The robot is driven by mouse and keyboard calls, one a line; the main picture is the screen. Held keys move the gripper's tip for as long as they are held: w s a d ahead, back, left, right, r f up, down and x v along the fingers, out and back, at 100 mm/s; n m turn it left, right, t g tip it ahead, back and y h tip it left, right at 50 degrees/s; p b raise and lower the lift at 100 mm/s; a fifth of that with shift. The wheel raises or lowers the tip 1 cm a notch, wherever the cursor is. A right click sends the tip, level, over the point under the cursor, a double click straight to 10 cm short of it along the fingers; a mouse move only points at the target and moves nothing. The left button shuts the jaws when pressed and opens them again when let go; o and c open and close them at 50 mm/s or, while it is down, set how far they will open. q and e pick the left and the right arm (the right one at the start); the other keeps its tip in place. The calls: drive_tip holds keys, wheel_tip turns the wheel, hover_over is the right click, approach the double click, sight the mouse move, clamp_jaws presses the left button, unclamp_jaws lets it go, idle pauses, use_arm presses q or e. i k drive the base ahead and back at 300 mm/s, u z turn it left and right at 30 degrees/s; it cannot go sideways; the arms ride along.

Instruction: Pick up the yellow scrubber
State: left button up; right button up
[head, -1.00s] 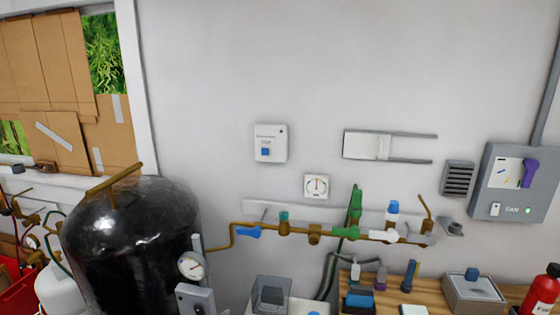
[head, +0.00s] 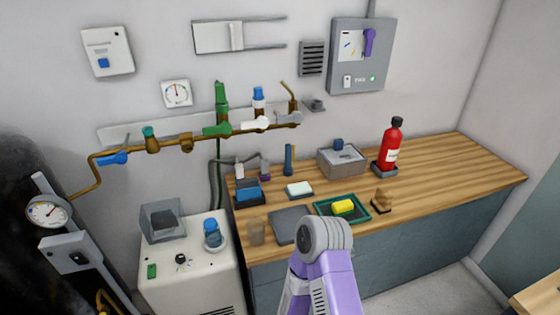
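The yellow scrubber (head: 344,206) lies in a shallow green tray (head: 361,215) near the front edge of the wooden counter. A purple and grey part of my own arm rises from the bottom of the head view, in front of the counter and just below the tray. Neither of my grippers can be seen in this view.
The wooden counter (head: 440,172) also holds a red extinguisher (head: 392,150), a grey box (head: 341,161), a white block (head: 299,189), a small brown object (head: 381,200) and a dark flat plate (head: 290,225). Its right side is clear. A white cabinet (head: 205,270) stands left.

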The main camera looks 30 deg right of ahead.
sight(341, 208)
drive_tip(key=z, duration=1.55)
